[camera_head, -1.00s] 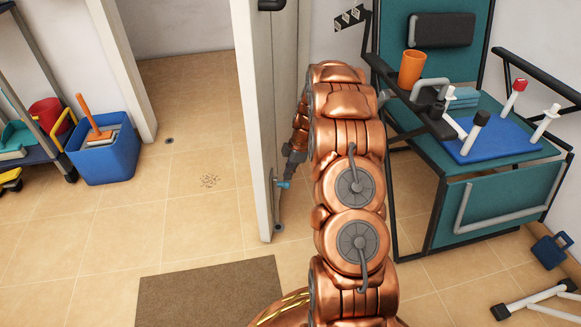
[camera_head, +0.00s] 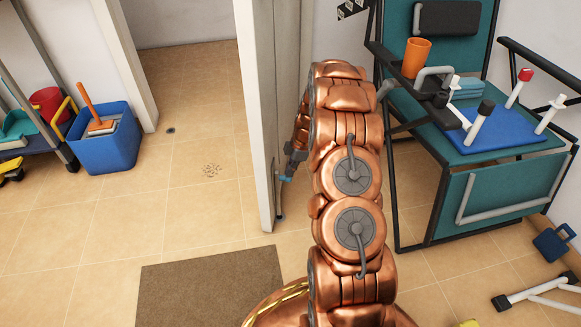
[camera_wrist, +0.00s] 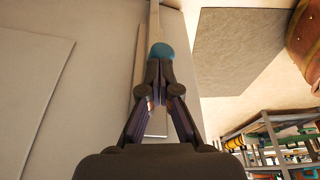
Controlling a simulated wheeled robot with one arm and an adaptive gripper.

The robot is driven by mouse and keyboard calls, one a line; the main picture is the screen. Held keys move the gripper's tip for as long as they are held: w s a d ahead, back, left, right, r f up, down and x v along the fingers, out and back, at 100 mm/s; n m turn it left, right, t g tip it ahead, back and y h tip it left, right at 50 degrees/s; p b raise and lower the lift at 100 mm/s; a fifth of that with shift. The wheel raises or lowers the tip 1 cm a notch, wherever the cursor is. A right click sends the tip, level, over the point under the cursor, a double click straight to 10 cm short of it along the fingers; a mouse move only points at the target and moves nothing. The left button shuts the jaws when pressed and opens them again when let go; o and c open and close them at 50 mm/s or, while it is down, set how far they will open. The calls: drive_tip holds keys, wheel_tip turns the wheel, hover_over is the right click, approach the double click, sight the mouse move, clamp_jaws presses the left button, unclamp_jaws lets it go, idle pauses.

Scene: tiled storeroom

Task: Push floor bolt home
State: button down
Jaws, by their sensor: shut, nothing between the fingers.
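The floor bolt is on the edge of the open white door (camera_head: 252,110), near its foot. Its teal knob (camera_head: 285,179) shows in the head view just below my gripper (camera_head: 291,169). In the wrist view the teal knob (camera_wrist: 161,52) is right in front of my gripper (camera_wrist: 160,72). The fingers are closed together, with nothing between them. Their tips appear to touch the knob, but I cannot tell for sure. The grey lower end of the bolt (camera_head: 280,216) is close above the floor. A dark round hole (camera_head: 170,130) is in the tiles in the doorway, left of the door.
A brown mat (camera_head: 210,285) lies in front of the door. A teal chair (camera_head: 490,185) with a cup and other items stands on the right. A blue bin (camera_head: 104,152) and a shelf cart stand on the left.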

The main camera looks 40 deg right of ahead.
idle(0.3)
drive_tip(key=a+p+v, duration=0.1)
drive_tip(key=p+v, duration=0.3)
drive_tip(key=v, duration=0.9)
drive_tip(key=shift+w+r, duration=0.25)
drive_tip(key=shift+r, duration=0.3)
